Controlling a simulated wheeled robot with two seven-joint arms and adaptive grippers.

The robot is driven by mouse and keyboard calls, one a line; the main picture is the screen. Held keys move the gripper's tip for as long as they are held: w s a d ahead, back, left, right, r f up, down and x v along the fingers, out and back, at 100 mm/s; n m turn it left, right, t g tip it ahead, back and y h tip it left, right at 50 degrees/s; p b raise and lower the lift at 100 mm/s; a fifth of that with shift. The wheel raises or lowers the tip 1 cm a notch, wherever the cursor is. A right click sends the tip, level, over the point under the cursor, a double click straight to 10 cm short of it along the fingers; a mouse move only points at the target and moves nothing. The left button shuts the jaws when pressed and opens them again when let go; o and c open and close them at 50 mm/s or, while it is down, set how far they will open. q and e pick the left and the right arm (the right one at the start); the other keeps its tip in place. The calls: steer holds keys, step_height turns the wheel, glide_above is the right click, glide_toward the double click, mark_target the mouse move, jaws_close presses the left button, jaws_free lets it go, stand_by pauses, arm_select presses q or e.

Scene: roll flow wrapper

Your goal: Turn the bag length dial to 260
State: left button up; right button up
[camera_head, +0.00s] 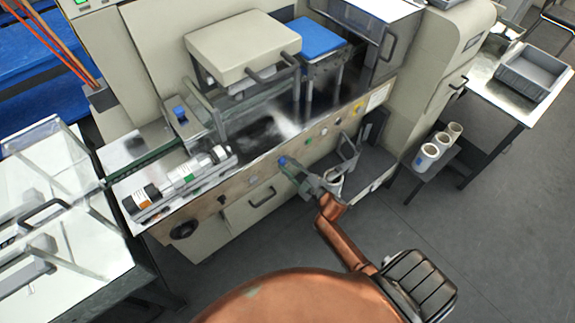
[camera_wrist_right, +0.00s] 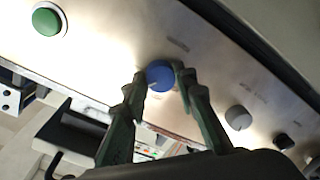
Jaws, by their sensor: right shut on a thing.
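A blue dial (camera_wrist_right: 160,76) sits on the metal front panel of the machine. My right gripper (camera_wrist_right: 160,80) has its two green-grey fingers on either side of the blue dial and is shut on it. In the head view the right gripper (camera_head: 289,165) reaches up to the panel, and the blue dial (camera_head: 282,160) shows at its tips. No number on the dial can be read. My left gripper is not in view.
A green button (camera_wrist_right: 47,20) sits on the panel beside the dial, with a grey knob (camera_wrist_right: 238,118) and a black knob (camera_wrist_right: 283,141) on the other side. A drawer handle (camera_head: 262,197) lies below the panel. Open floor (camera_head: 440,225) lies to the right.

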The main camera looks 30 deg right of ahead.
steer(key=shift+n, duration=0.8)
steer(key=o, duration=1.2)
steer(key=shift+c, duration=0.2)
steer(key=s+d, duration=0.1)
steer(key=s, duration=1.1)
steer(key=shift+d+r, duration=0.2)
steer(key=shift+r, duration=0.1)
